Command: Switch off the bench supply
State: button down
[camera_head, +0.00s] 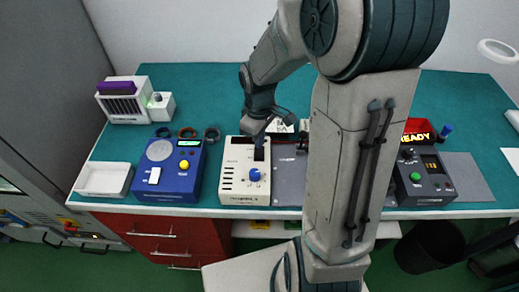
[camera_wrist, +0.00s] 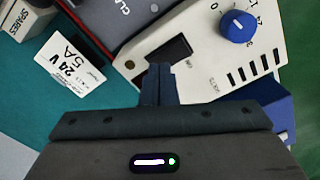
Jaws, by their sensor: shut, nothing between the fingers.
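A cream instrument box (camera_head: 232,184) with a blue knob (camera_head: 255,174) and a row of slots stands mid-bench; its small lettering is unreadable, so I cannot confirm it is the bench supply. In the wrist view its face (camera_wrist: 205,75) shows a dark rocker switch (camera_wrist: 168,50) and the blue numbered knob (camera_wrist: 237,26). My gripper (camera_wrist: 159,70) is shut and empty, its fingertips beside the near end of the rocker; I cannot tell whether they touch. In the head view my gripper (camera_head: 258,138) hangs over the back of the box and partly hides the switch area. The rocker's position is unclear.
A blue box (camera_head: 170,185) with a yellow knob stands left of the cream box, and a white tray (camera_head: 103,180) further left. A dark box (camera_head: 425,185) with a green button is at the right. A "24 V 5A" card (camera_wrist: 72,58) lies behind the cream box.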

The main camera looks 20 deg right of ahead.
notch_tip(320, 180, up, 6)
jog(key=p, duration=0.4)
jog(key=shift+f, duration=0.2)
jog(key=shift+r, duration=0.1)
jog(key=s+r+m+t, duration=0.3)
jog(key=s+r+m, duration=0.5)
jog(key=s+r, duration=0.4)
jog(key=shift+s+t+b, duration=0.4)
jog(key=shift+s, duration=0.75)
